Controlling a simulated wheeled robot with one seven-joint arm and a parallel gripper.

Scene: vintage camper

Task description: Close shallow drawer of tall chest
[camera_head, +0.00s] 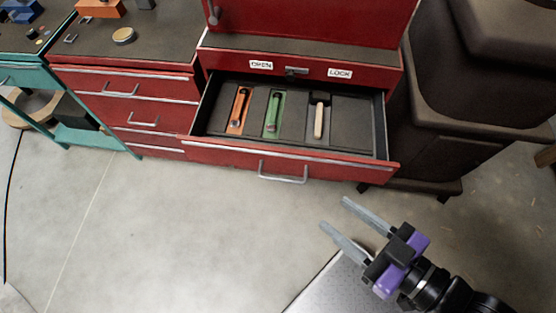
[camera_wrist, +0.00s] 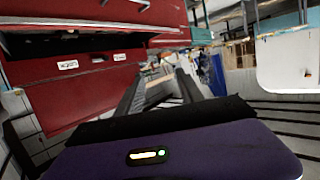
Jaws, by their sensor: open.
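The tall red chest (camera_head: 300,55) stands at the back centre in the head view. Its shallow drawer (camera_head: 290,160) is pulled out and shows a dark tray inside. The drawer has a red front with a silver bar handle (camera_head: 283,178). My gripper (camera_head: 333,214) is open and empty, in front of the drawer to the lower right, apart from it. Its two grey fingers point up and left toward the drawer front. In the wrist view the fingers (camera_wrist: 158,85) show beside red panels of the chest (camera_wrist: 85,85).
An orange-handled tool (camera_head: 238,110), a green tool (camera_head: 273,115) and a pale-handled tool (camera_head: 319,118) lie in the drawer. A lower red cabinet (camera_head: 130,95) stands left; a dark bulky object (camera_head: 440,110) stands right. The concrete floor in front (camera_head: 170,230) is clear.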

